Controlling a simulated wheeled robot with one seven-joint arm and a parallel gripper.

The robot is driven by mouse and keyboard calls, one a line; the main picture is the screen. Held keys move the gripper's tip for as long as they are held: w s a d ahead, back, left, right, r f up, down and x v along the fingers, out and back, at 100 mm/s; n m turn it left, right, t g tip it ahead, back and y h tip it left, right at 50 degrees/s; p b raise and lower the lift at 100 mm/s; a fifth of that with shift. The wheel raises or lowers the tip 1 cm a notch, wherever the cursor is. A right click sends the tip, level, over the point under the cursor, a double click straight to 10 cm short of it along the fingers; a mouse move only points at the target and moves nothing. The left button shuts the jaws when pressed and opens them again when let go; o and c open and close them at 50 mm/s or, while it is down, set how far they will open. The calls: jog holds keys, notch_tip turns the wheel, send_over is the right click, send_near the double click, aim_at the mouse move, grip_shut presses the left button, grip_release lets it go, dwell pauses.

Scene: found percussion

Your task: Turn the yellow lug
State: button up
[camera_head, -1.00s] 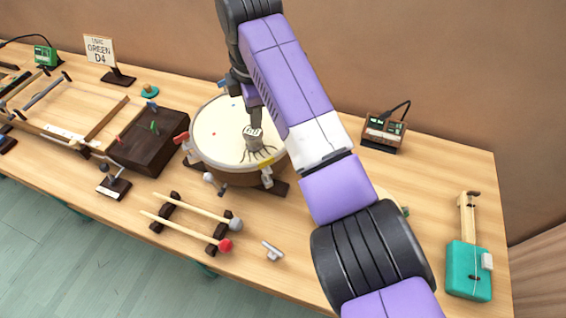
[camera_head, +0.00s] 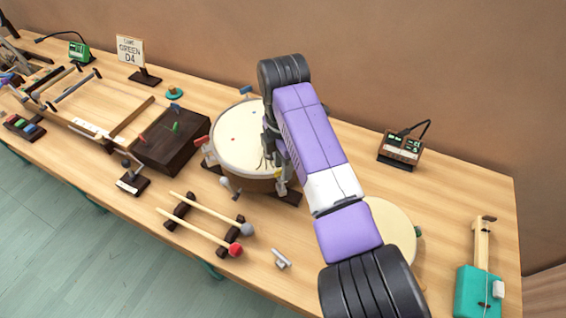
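The drum (camera_head: 236,140) has a pale head with a root-like drawing and a wooden shell, and it rests on a dark stand. Coloured lugs sit around its rim, with a blue one (camera_head: 246,90) at the back. A small yellow patch, apparently the yellow lug (camera_head: 279,172), shows at the front right rim, partly hidden by my arm. My gripper (camera_head: 271,143) is over the drum's right side, above and behind the yellow lug. Its fingers are small and dark against my arm; their opening and any contact are unclear.
A silver T-shaped key (camera_head: 281,258) lies on the table in front. Two mallets (camera_head: 207,228) rest on a dark rack. A dark block with pegs (camera_head: 171,143) stands left of the drum. A second round drum (camera_head: 393,226) is partly behind my arm. A meter box (camera_head: 401,148) stands at the back right.

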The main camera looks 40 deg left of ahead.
jog(key=shift+c, duration=0.5)
grip_shut()
jog(key=shift+m, duration=0.3)
